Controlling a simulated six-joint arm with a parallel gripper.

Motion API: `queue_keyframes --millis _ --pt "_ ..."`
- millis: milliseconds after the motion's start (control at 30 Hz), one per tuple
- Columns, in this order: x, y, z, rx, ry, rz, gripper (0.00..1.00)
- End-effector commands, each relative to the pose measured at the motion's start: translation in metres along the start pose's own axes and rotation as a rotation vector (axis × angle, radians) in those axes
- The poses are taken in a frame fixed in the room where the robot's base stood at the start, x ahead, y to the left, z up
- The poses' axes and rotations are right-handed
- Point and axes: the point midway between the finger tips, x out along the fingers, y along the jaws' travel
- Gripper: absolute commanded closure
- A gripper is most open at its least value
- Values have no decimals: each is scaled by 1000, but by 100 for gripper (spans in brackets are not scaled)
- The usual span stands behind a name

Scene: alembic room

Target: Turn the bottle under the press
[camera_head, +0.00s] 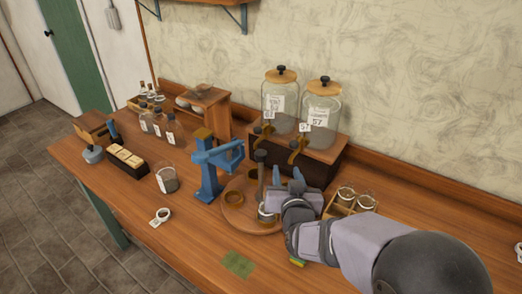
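A blue press (208,165) with an arm reaching right stands near the middle of the table. Just right of it is a round wooden turntable (238,222) with a brown ring-shaped seat on it. A small jar or bottle (266,215) with a light rim sits at the turntable's right side, and a dark upright rod (261,172) rises behind it. My gripper (283,196) is close beside the jar, on its right, with its bluish fingers pointing toward it. My wrist hides part of that side. I cannot tell whether the fingers touch or grip anything.
Two large labelled glass dispensers (320,105) stand on a wooden stand behind. Right of my wrist is a wooden box with jars (347,197). On the left are labelled bottles (157,124) and a dark-filled glass (167,180). A green patch (238,264) lies near the front edge.

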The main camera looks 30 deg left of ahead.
Motion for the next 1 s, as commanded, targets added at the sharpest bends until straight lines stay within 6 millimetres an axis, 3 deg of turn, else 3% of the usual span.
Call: queue_keyframes --millis 33,167,400,767,1000 --pt "3 -26 0 -4 55 -30 65" --pt "5 -65 -12 -11 178 -59 65" --pt "21 -73 -19 -111 237 11 65" --pt "28 -72 -20 -129 244 26 65" --pt "49 -71 -27 -129 245 27 65"
